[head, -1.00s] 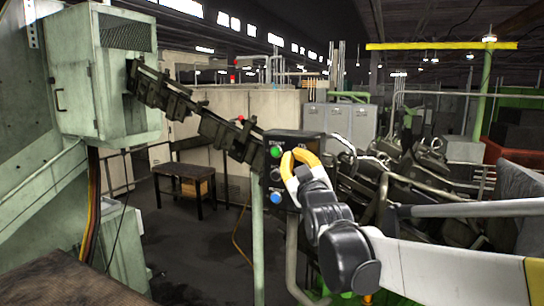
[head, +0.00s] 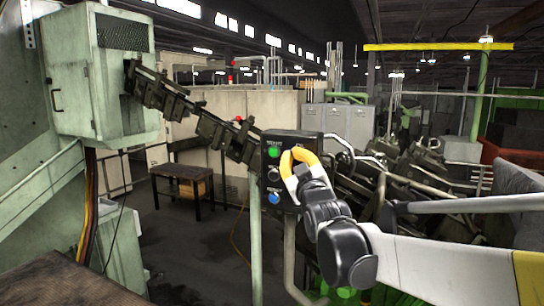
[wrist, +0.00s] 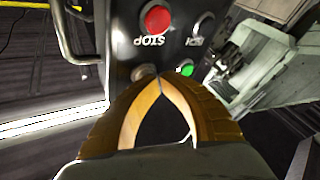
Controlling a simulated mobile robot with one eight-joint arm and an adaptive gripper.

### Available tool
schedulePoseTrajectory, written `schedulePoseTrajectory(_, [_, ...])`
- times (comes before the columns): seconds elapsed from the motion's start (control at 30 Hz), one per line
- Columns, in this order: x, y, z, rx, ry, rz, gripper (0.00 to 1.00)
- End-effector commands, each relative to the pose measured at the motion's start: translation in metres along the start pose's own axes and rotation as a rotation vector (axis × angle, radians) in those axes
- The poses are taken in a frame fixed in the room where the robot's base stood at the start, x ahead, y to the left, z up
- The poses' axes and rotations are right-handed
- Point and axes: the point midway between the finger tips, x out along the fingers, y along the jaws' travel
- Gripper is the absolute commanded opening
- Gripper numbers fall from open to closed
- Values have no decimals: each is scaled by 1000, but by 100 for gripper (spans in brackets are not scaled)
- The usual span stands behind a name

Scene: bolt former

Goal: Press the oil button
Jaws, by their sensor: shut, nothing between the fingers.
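A dark control box (head: 276,184) stands at mid-picture in the head view, with a green button, a dark button and a blue button in its left column. My gripper (head: 293,160), with yellow fingers, covers its upper right part. In the wrist view the panel is upside down, with a red STOP button (wrist: 157,19), a dark knob (wrist: 203,24) and the green button (wrist: 187,69). A small brownish button (wrist: 144,72), likely oil, is partly hidden behind my fingertips (wrist: 159,77). The fingers are shut and empty, very close to it; I cannot tell if they touch.
A bent metal rail (wrist: 70,40) runs along the panel's side in the wrist view. A green post (head: 256,245) stands beside the box. A dark chain conveyor (head: 190,112) comes down from the left to the box. Machinery crowds the right.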

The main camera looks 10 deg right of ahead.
Motion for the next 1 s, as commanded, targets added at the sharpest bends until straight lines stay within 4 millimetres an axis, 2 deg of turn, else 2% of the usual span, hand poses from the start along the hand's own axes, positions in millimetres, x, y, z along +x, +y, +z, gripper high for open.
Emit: schedulePoseTrajectory(1.0, [-20,-11,-11,1,1,-1,0])
